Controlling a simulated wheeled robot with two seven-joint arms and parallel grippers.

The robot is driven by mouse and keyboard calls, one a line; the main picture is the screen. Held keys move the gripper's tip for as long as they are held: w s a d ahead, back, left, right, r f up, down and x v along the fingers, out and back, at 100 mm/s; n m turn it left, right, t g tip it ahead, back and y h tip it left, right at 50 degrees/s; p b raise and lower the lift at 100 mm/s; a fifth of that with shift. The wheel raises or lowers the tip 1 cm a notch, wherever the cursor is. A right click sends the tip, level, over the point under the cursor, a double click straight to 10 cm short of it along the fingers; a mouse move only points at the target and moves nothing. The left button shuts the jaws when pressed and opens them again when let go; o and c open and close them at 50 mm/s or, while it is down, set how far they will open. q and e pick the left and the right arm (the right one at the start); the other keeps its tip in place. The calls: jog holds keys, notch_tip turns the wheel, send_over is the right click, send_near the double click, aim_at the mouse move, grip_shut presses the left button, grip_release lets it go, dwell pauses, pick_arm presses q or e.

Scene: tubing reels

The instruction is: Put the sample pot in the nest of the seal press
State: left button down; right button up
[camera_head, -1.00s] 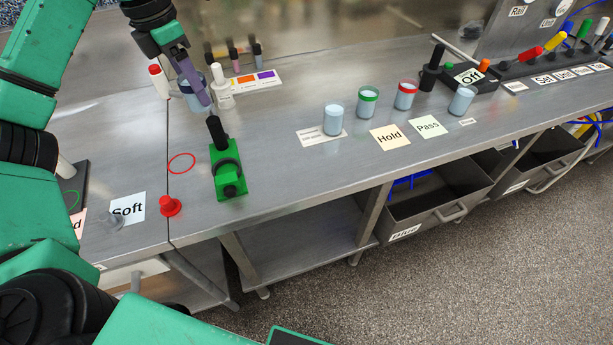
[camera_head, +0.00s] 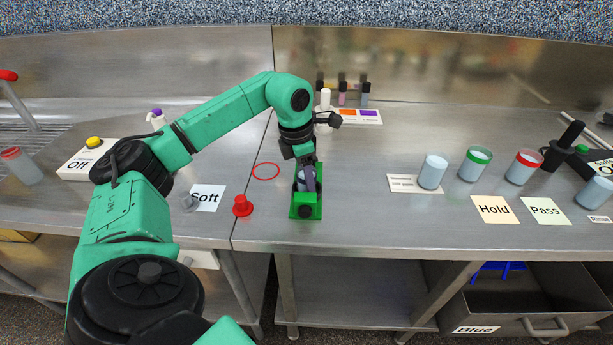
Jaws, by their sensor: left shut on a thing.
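The green seal press (camera_head: 307,211) stands on the steel bench near the middle of the view, with a black round part at its front. My left arm reaches over it from the left. My left gripper (camera_head: 308,180) points down at the press and is shut on the sample pot (camera_head: 300,175), a pale blue pot mostly hidden by the fingers. The pot is at the press's nest area. I cannot tell whether it rests in the nest or is held just above it. My right gripper is not in view.
A red ring mark (camera_head: 266,171) and a red cone-like piece (camera_head: 242,206) lie left of the press. A white bottle (camera_head: 325,99) stands behind it. Pots stand to the right, near the Hold card (camera_head: 494,209) and Pass card (camera_head: 545,210). Bench between press and pots is clear.

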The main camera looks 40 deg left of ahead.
aim_at(299, 173)
pick_arm(q)
jog(key=shift+d+f, duration=0.1)
jog(key=shift+c, duration=2.4)
grip_release()
jog(key=shift+r, duration=0.35)
jog(key=r, duration=0.3)
jog(key=s+r, duration=0.1)
jog(key=r, duration=0.7)
jog(key=shift+s+a, duration=0.2)
jog(key=shift+a, duration=0.2)
jog(key=shift+a+r, duration=0.1)
jog(key=shift+r, duration=0.2)
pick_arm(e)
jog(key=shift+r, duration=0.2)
